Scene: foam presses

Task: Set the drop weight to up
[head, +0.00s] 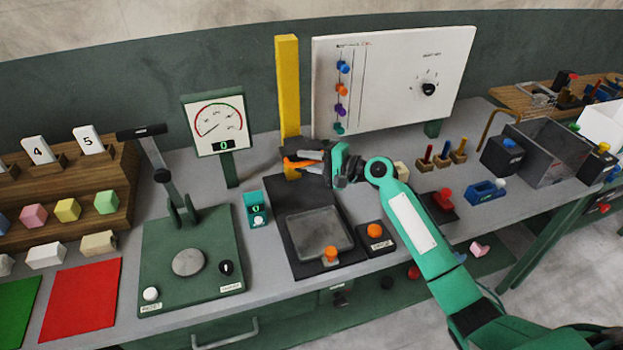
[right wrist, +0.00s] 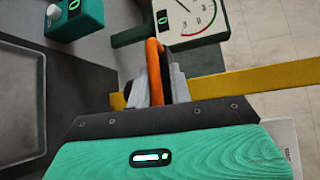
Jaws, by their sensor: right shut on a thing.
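The yellow upright post (head: 288,95) of the drop-weight press stands behind a dark base with a grey tray (head: 322,228). My right gripper (head: 300,162) is at the lower part of the post, above the back of the tray. It is shut on the orange handle (right wrist: 155,72) of the drop weight, which shows between the fingers in the right wrist view. The handle also shows as orange (head: 296,164) in the head view. The gripper hides most of the weight's body. My left gripper is in neither view.
An orange button (head: 330,253) sits on the press base and another (head: 375,230) on a box to its right. A white panel (head: 390,80) stands close behind the gripper. A lever press (head: 190,250) and a gauge (head: 215,125) are to the left.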

